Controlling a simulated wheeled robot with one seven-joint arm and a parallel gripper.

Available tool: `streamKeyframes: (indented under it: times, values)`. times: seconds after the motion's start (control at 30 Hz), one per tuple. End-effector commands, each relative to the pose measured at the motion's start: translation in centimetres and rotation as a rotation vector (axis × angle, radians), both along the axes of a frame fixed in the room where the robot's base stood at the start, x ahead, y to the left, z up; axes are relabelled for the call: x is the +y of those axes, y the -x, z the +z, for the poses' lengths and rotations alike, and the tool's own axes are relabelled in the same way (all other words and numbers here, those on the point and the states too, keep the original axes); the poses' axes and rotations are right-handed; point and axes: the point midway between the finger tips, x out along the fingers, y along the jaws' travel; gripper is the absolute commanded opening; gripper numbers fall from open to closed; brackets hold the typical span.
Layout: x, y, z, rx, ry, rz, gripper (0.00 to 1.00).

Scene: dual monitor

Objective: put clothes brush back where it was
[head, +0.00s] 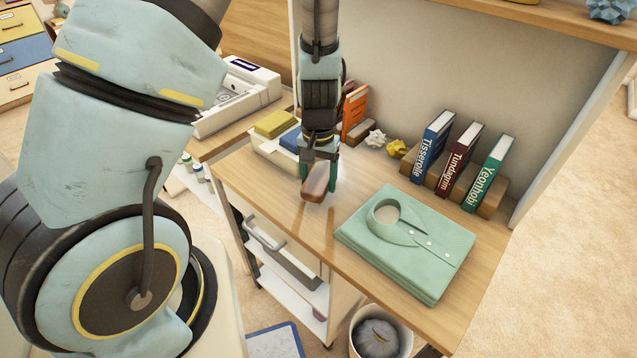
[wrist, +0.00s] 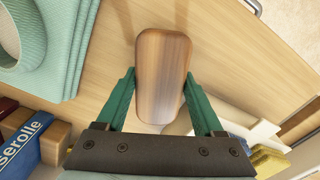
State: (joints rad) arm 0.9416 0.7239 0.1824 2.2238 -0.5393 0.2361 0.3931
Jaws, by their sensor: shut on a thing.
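The clothes brush (head: 315,182) has a brown wooden back and is held in my gripper (head: 319,172) over the left part of the wooden desk (head: 290,230). In the wrist view the brush (wrist: 163,75) lies between the two green fingers of my gripper (wrist: 163,100), its long axis pointing away from the palm. The fingers are shut on its sides. Its underside is hidden, and I cannot tell whether it touches the desk. A folded green shirt (head: 410,255) lies on the desk to the right of the brush.
Blue, dark red and green books (head: 465,158) stand in a wooden holder at the back. Crumpled paper balls (head: 376,138) lie near an orange book (head: 355,107). A white tray (head: 262,148) with folded cloths is left of my gripper. Bare desk lies in front of the brush.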

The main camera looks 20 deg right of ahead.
Motion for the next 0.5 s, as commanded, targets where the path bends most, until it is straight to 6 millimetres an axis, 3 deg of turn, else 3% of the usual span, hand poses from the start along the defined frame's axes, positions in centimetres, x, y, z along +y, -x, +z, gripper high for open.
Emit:
streamKeyframes:
  times: [0.13,0.5]
  values:
    - [0.0,0.0,-1.5,0.001,-0.001,0.001,0.17]
    - [0.0,0.0,-2.0,-0.001,0.001,0.000,0.17]
